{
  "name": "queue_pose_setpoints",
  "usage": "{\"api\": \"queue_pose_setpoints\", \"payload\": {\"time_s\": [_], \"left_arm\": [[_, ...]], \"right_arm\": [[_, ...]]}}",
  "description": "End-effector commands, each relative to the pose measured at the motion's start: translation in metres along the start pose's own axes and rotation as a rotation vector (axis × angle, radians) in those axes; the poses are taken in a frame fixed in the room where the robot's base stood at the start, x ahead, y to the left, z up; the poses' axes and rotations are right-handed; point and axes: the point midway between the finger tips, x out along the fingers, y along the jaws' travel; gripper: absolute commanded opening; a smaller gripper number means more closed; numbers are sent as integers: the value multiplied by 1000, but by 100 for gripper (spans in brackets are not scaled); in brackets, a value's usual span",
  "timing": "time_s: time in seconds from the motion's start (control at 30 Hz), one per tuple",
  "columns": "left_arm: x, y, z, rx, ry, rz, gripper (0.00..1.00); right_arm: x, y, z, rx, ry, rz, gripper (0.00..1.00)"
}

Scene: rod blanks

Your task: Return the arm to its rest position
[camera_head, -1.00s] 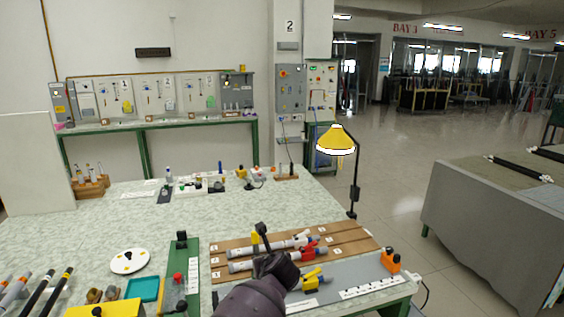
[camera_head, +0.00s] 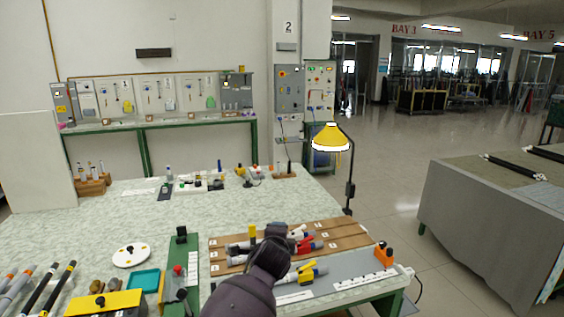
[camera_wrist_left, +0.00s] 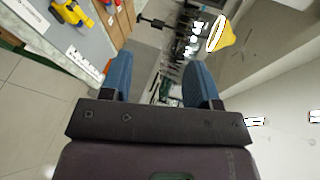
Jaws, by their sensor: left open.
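My left arm (camera_head: 245,295) comes in from the bottom middle of the head view and covers part of the wooden rack (camera_head: 343,234) on the bench. Its fingertips cannot be made out in that view. In the left wrist view the left gripper (camera_wrist_left: 160,60) is open, with two blue fingers wide apart and nothing between them. Beyond the fingers are the floor and the yellow lamp (camera_wrist_left: 222,36); the bench edge is at the upper left. My right gripper is in neither view.
Grey rods with red and yellow clamps (camera_head: 308,272) lie close around my arm. The yellow lamp (camera_head: 331,138) stands at the bench's right corner. A green base (camera_head: 181,280) and a teal tray (camera_head: 143,283) are to the left.

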Motion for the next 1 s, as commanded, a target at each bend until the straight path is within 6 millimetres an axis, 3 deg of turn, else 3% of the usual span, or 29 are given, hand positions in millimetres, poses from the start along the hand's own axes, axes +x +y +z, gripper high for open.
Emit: {"api": "queue_pose_setpoints", "payload": {"time_s": [0.17, 0.3, 0.5, 0.73, 1.0], "left_arm": [[-22, 16, 25, -447, 76, -61, 55], [-48, 48, 55, -806, 128, -84, 55], [-93, 103, 99, -1190, 162, -93, 55], [-152, 172, 144, -1455, 140, -87, 55], [-231, 262, 187, -1542, 16, -40, 55]], "right_arm": [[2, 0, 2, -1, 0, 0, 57], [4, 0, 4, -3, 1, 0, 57], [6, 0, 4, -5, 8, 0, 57], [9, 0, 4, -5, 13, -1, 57], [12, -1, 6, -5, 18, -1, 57]]}}
